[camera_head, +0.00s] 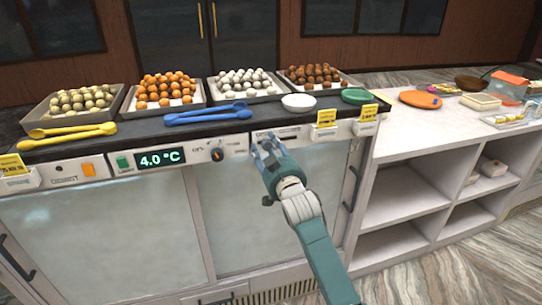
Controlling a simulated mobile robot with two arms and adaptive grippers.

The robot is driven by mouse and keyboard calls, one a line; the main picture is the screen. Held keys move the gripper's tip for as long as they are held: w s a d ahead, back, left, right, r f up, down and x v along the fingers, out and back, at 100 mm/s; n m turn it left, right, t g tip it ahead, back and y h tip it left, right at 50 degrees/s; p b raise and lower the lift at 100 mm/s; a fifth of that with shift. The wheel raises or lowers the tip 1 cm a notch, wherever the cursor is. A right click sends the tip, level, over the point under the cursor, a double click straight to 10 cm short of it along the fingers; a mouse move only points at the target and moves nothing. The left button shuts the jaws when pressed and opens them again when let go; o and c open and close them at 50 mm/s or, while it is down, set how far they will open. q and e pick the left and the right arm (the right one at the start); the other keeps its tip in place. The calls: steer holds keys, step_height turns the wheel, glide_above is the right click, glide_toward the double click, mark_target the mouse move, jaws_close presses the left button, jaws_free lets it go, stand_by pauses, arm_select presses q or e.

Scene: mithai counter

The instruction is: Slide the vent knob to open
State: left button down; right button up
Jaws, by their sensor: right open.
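My right gripper (264,143) is at the front panel (318,137) of the counter, with its arm coming up from the bottom right. It is open, its fingertips close to the panel at the left of a dark horizontal slot (290,136) with small lettering above. The vent knob cannot be made out; the fingers cover that part of the panel. I cannot tell whether they touch anything. My left gripper is not in view.
A round dial (217,155), a 4.0 °C display (160,159) and an orange switch (88,169) are left on the panel. Yellow tongs (70,136), blue tongs (208,115) and a white plate (298,102) lie above. Door handles (350,188) stick out below right.

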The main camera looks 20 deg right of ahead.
steer(key=s, duration=1.1)
steer(key=shift+s+d, duration=0.15)
steer(key=shift+s, duration=0.15)
step_height(320, 180, down, 24)
steer(key=s+g, duration=0.2)
steer(key=g, duration=0.2)
steer(key=s+f+g, duration=0.2)
steer(key=s+f, duration=0.2)
steer(key=f, duration=0.4)
steer(key=s+f+n+g+b, duration=0.1)
steer(key=s+f, duration=0.3)
steer(key=f, duration=0.3)
steer(key=s+f+g, duration=0.2)
steer(key=s+f, duration=0.2)
steer(key=f, duration=0.4)
steer(key=s+d+f+g, duration=0.2)
steer(key=s+f+g, duration=0.2)
steer(key=s+f, duration=1.35)
steer(key=s+d+f+g, duration=0.1)
steer(key=s+f, duration=0.1)
steer(key=s, duration=0.7)
steer(key=s+d+f+g, duration=0.1)
steer(key=s+f, duration=0.2)
steer(key=s, duration=0.5)
steer(key=s+d+f+n+g, duration=0.1)
steer(key=s+f+g, duration=0.1)
steer(key=s, duration=0.7)
steer(key=shift+s+f+h+b, duration=0.3)
steer(key=shift+f+b, duration=0.05)
steer(key=shift+b, duration=0.05)
